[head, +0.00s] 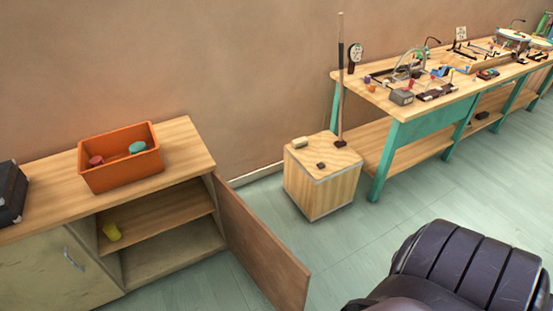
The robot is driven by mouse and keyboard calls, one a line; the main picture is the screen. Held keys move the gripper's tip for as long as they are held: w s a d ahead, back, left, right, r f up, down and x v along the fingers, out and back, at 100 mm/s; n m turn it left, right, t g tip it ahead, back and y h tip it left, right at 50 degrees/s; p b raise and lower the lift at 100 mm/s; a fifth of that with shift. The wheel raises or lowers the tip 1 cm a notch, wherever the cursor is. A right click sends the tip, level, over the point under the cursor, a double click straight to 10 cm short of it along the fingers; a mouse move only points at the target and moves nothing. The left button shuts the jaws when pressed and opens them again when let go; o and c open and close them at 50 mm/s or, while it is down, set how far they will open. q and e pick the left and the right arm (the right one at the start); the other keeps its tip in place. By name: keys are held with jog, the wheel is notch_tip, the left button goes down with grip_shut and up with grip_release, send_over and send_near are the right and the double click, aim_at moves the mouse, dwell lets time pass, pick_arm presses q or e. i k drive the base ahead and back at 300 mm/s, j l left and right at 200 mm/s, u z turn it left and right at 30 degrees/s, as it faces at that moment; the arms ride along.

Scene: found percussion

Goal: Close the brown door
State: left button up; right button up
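The brown door (262,248) belongs to the low wooden cabinet (195,150) at the left of the head view. It stands wide open, hinged at the cabinet's right side and swung out toward the lower middle of the view. Its lower edge runs close to the bottom of the frame. Neither of my grippers can be made out.
An orange bin (122,170) with a few items sits on the cabinet top, with a dark case (10,195) to its left. A closed pale door (50,280) is at the left. A wooden box (320,180) and a green-legged workbench (400,140) stand right. Floor between is clear.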

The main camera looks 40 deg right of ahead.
aim_at(285, 280)
jog(key=k+l+u, duration=0.1)
jog(key=l, duration=0.25)
jog(key=k+l, duration=0.1)
jog(key=l, duration=0.3)
jog(key=l+u, duration=0.15)
jog(key=l, duration=0.2)
jog(key=k+l+u, duration=0.1)
jog(key=l, duration=0.25)
jog(key=k+l+u, duration=0.1)
jog(key=l, duration=0.9)
jog(key=i+l+u, duration=0.15)
jog(key=l, duration=0.5)
